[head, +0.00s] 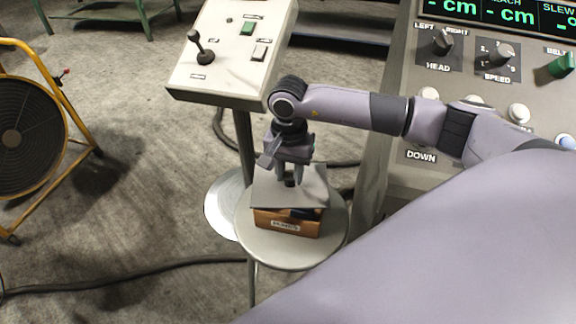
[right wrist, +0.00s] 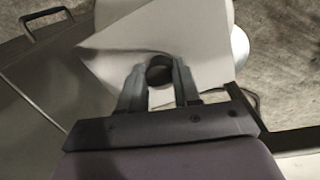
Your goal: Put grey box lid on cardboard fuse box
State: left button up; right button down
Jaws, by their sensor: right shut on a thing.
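The grey box lid (head: 268,193) is a flat plate with a dark round knob, held over the cardboard fuse box (head: 285,222). The brown box carries a label on its front and sits on a round stool. Something dark shows in its opening under the lid's front edge. My right gripper (head: 291,180) points down and is shut on the lid's knob. In the right wrist view the fingers (right wrist: 160,85) sit on both sides of the dark knob, above the pale lid (right wrist: 205,50). I cannot tell whether the lid touches the box. My left gripper is not in view.
The round stool (head: 262,253) has some bare top around the box. A control pedestal (head: 232,50) with a joystick stands behind it. A large console (head: 385,200) is at the right. A yellow-framed fan (head: 75,120) stands at the left, and a cable crosses the floor.

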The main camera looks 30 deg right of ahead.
aim_at(292, 177)
jog(key=m, duration=0.1)
jog(key=w+d+r+m, duration=0.1)
jog(key=shift+w+d+m+b, duration=0.25)
jog(key=shift+d+m+b, duration=0.05)
jog(key=shift+f+b, duration=1.45)
jog(key=shift+f, duration=1)
jog(key=shift+b, duration=0.3)
jog(key=shift+f, duration=0.15)
jog(key=shift+f+b, duration=0.45)
jog(key=shift+b, duration=0.1)
jog(key=shift+f, duration=0.15)
jog(key=shift+f+b, duration=0.5)
jog(key=shift+b, duration=0.1)
